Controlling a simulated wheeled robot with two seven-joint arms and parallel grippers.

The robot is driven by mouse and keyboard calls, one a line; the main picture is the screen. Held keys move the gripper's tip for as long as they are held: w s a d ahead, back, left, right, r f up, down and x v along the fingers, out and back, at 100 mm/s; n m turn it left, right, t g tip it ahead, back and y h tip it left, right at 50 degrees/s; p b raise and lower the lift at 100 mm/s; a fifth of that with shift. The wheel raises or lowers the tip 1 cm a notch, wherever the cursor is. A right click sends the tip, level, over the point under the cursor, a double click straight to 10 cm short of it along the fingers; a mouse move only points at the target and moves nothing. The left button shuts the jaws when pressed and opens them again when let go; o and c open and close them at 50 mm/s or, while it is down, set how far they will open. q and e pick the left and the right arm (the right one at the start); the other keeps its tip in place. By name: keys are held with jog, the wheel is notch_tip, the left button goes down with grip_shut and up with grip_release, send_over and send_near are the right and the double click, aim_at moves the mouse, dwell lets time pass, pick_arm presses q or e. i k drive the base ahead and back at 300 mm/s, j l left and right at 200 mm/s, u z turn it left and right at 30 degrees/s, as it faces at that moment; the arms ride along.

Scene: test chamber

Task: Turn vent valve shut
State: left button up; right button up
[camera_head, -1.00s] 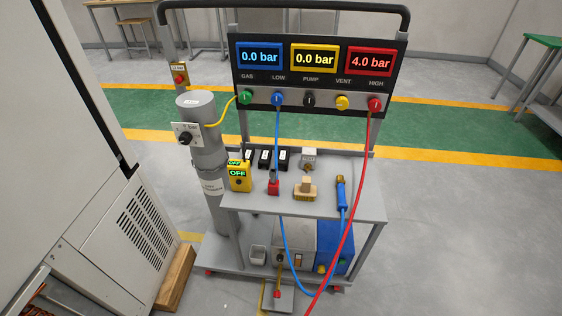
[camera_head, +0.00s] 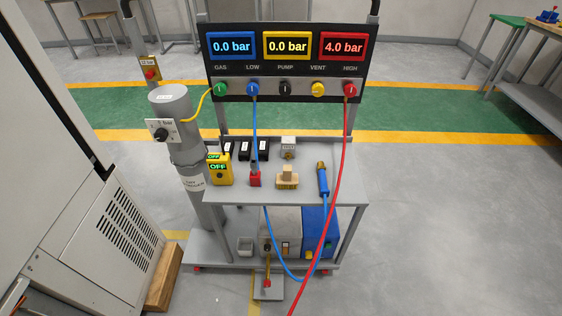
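The vent valve is the yellow knob (camera_head: 318,89) under the VENT label on the panel (camera_head: 213,69) of the trolley. It sits between the black PUMP knob (camera_head: 286,88) and the red HIGH knob (camera_head: 350,90). No hose is seen on the vent knob, and its exact turn position is too small to tell. Three displays above read 0.0 bar on blue (camera_head: 231,46), 0.0 bar on yellow (camera_head: 287,46) and 4.0 bar on red (camera_head: 344,46). Neither of my grippers shows in the head view.
A red hose (camera_head: 335,200) hangs in front. A grey cylinder (camera_head: 183,135) stands left, near a white cabinet (camera_head: 60,130). Floor at right is clear.

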aim_at(317, 89)
jog(key=i+l+z, duration=0.2)
jog(key=z, duration=0.2)
jog(key=i+z, duration=0.4)
jog(key=i+l+z, duration=0.1)
jog(key=z, duration=0.3)
jog(key=i, duration=0.1)
